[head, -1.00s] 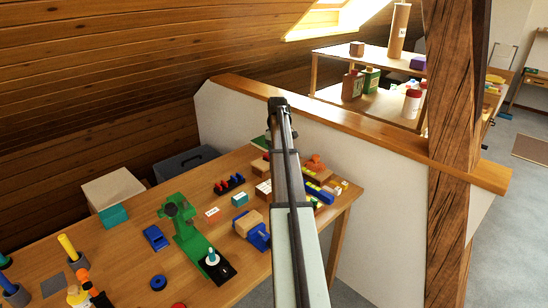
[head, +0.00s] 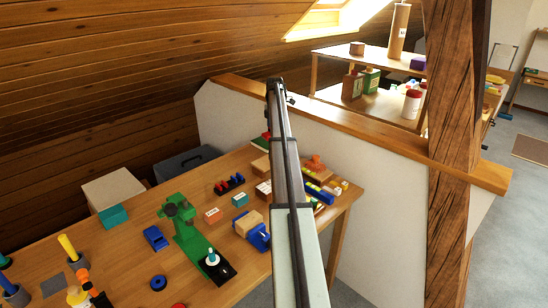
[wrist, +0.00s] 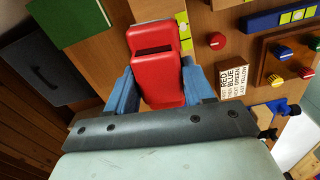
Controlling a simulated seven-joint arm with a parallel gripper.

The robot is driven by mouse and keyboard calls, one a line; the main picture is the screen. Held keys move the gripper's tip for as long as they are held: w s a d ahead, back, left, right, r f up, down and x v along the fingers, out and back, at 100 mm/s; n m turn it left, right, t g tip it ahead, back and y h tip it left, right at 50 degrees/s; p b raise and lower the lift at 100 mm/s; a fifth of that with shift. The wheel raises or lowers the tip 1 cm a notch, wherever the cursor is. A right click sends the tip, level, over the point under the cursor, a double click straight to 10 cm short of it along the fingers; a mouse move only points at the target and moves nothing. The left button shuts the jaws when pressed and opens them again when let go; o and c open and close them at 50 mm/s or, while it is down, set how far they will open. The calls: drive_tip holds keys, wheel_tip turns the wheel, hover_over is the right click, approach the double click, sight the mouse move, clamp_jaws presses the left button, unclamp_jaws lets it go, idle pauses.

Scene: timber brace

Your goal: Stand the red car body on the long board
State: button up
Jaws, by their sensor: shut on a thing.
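The red car body (wrist: 155,62) is in the middle of the wrist view, with a dark slot across it. My gripper (wrist: 160,75) is shut on it, one blue finger on each side. A light wooden piece (wrist: 152,9), perhaps the long board, shows just beyond the car body, with yellow-green squares at its right. I cannot tell whether the car body touches it. In the head view my arm hides the gripper and the car body.
A green block (wrist: 70,18) lies left in the wrist view. To the right are a red knob (wrist: 215,41), a lettered card (wrist: 231,82) and a blue strip (wrist: 280,19) with yellow squares. In the head view a green stand (head: 190,230) is on the table left of my arm.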

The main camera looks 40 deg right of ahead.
drive_tip(key=shift+n, duration=0.6)
drive_tip(key=shift+f, duration=5)
drive_tip(key=shift+f, duration=0.15)
drive_tip(key=o, duration=1.1)
drive_tip(key=shift+c, duration=0.2)
wheel_tip(320, 180, up, 12)
drive_tip(key=shift+r, duration=0.15)
drive_tip(key=shift+s, duration=0.1)
